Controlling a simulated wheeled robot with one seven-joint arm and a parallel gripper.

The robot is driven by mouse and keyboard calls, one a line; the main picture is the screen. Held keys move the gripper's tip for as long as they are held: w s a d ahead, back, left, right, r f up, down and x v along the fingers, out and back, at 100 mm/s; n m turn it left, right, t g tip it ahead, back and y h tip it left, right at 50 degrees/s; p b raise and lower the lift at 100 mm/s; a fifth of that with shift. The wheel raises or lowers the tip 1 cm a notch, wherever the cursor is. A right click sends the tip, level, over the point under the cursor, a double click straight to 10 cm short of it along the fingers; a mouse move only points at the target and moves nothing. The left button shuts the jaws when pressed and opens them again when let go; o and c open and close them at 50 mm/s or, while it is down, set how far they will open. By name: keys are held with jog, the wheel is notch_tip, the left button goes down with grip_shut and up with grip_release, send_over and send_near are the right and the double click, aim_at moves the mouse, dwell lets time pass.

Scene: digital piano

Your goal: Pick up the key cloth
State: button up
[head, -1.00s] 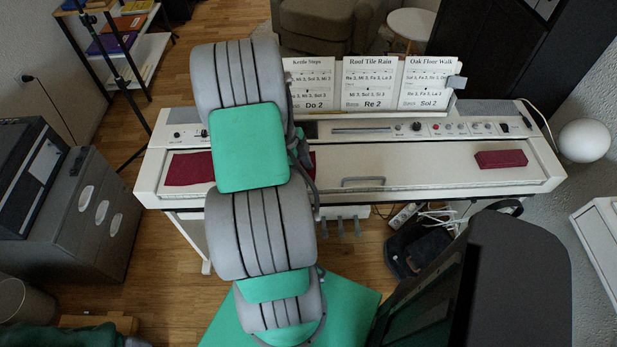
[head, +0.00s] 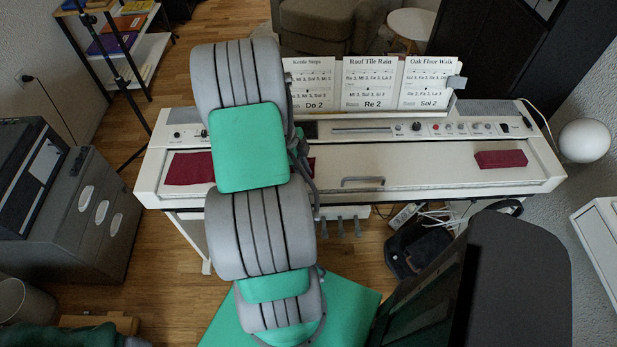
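A dark red cloth (head: 188,168) lies flat on the left part of the white closed lid of the digital piano (head: 440,165). My arm covers its middle, and a small strip of red shows on the arm's right side. I take this flat cloth to be the key cloth. A thick dark red block-like piece (head: 501,159) lies at the right end of the lid; I cannot tell whether it is folded cloth or a box. My gripper is hidden behind my own arm, so its fingers and hold cannot be seen.
A grey handle (head: 362,181) sits at the lid's front edge. Song sheets (head: 370,84) stand behind the control panel. A white ball lamp (head: 584,141) is at the right, a grey drawer cabinet (head: 80,215) at the left. The lid between the handle and the block is clear.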

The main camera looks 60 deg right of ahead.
jog(key=shift+c, duration=0.4)
jog(key=shift+r, duration=0.25)
grip_shut()
notch_tip(320, 180, up, 11)
jog(key=p, duration=0.7)
jog(key=shift+r, duration=0.2)
jog(key=shift+r, duration=0.15)
notch_tip(320, 180, up, 27)
jog(key=p, duration=0.6)
